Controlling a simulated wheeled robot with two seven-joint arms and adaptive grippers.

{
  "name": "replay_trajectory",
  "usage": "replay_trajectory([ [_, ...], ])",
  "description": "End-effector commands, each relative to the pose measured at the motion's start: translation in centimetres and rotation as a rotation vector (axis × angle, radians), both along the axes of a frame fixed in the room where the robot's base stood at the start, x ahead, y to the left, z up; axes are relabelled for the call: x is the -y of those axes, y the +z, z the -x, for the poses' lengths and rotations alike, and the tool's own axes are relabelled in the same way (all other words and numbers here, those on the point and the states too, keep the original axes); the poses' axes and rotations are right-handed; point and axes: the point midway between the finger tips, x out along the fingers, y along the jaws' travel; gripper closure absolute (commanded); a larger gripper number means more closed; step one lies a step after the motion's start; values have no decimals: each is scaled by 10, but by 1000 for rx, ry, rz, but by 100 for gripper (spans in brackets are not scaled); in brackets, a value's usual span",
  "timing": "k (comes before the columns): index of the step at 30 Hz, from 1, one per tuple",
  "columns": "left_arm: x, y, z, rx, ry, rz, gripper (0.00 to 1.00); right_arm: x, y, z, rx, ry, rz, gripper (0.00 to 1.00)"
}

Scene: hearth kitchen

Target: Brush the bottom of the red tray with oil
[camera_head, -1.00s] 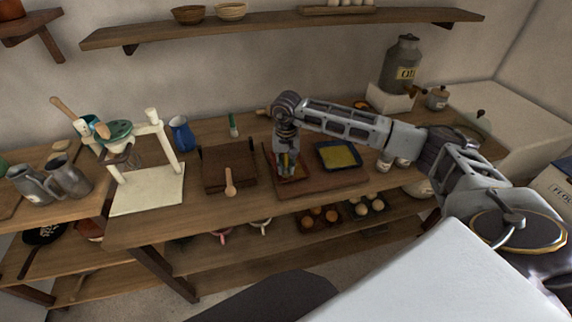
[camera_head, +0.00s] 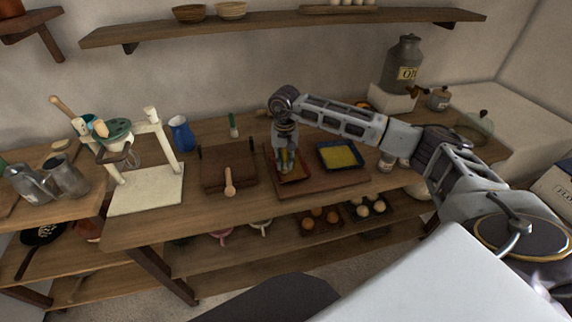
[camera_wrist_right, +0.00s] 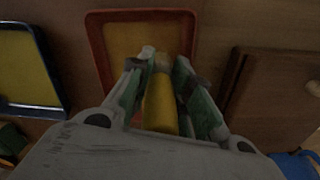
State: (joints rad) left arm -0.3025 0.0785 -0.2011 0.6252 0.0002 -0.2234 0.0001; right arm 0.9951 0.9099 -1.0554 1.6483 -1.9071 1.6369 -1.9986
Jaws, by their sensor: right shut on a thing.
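The red tray (camera_wrist_right: 98,45) shows in the wrist view with a red rim and a brownish-yellow bottom. In the head view the red tray (camera_head: 303,177) lies on the left part of a brown board, partly hidden by my right gripper (camera_head: 286,165). That gripper points down over the tray. In the wrist view my right gripper (camera_wrist_right: 162,70) is shut on a yellow-handled brush (camera_wrist_right: 160,108), whose far end is over the tray. Its bristles are hard to make out, and I cannot tell whether they touch the bottom. My left gripper is not in view.
A dark blue tray (camera_head: 365,163) with a yellow bottom lies to the right on the board (camera_head: 318,187). The oil can (camera_head: 404,65) stands at the back right.

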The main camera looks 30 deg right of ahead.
Motion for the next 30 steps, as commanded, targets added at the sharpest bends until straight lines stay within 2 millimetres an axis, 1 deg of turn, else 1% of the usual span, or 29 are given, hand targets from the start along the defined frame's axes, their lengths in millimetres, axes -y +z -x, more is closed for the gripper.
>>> replay_trajectory([
  [7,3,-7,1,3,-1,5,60,2,0,-13,0,0,-1,100],
  [17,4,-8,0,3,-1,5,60,3,1,-15,1,0,0,100],
  [21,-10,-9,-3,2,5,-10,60,3,1,-16,1,0,0,100],
  [30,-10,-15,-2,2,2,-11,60,5,-1,-29,2,0,-1,100],
])
